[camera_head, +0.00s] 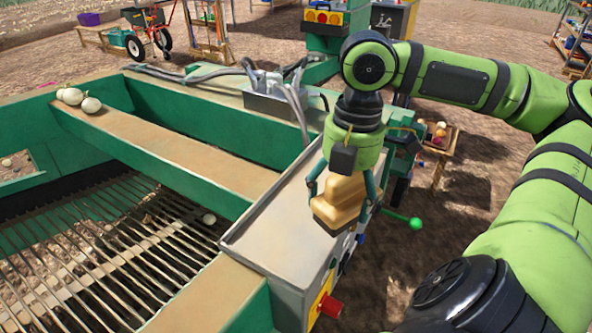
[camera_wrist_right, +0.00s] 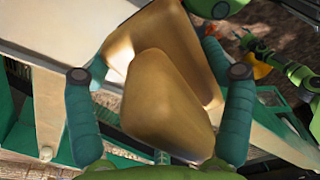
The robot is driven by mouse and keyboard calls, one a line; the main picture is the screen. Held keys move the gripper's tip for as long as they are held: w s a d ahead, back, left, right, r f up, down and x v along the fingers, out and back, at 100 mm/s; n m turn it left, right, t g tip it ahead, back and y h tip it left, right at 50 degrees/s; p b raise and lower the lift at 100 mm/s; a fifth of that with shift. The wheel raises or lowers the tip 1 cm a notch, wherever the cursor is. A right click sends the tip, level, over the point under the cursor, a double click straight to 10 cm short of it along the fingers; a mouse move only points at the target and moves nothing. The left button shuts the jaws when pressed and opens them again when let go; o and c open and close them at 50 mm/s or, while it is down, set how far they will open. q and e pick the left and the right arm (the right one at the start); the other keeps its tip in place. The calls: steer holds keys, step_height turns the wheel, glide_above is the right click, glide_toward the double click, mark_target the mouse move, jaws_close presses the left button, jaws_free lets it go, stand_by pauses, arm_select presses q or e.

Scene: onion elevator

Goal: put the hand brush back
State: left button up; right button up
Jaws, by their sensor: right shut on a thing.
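The hand brush (camera_head: 341,199) shows as a tan, block-like body with a raised grip part. My right gripper (camera_head: 342,190) is shut on it and holds it above the right end of the grey metal tray (camera_head: 285,228). In the right wrist view the brush (camera_wrist_right: 165,100) fills the space between the two green fingers (camera_wrist_right: 160,115). I cannot tell whether the brush touches the tray's edge. My left gripper is in neither view.
A slatted grate (camera_head: 100,265) lies inside the green machine frame at left. White onions (camera_head: 80,98) sit on a beam. A red knob (camera_head: 331,306) and a green-ended lever (camera_head: 416,223) stick out near the tray.

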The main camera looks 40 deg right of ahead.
steer(key=shift+w+f+p, duration=0.6)
steer(key=shift+w, duration=0.4)
glide_above(295, 225)
step_height(295, 225, down, 4)
steer(key=shift+w+d+f, duration=0.1)
steer(key=shift+d, duration=0.05)
step_height(295, 225, down, 4)
steer(key=shift+r+p, duration=0.15)
steer(key=shift+p, duration=0.55)
steer(key=shift+f, duration=0.25)
steer(key=o, duration=1.4)
steer(key=shift+o, duration=0.2)
steer(key=shift+r, duration=0.15)
step_height(295, 225, up, 12)
steer(key=b, duration=0.1)
steer(key=shift+d+b, duration=0.4)
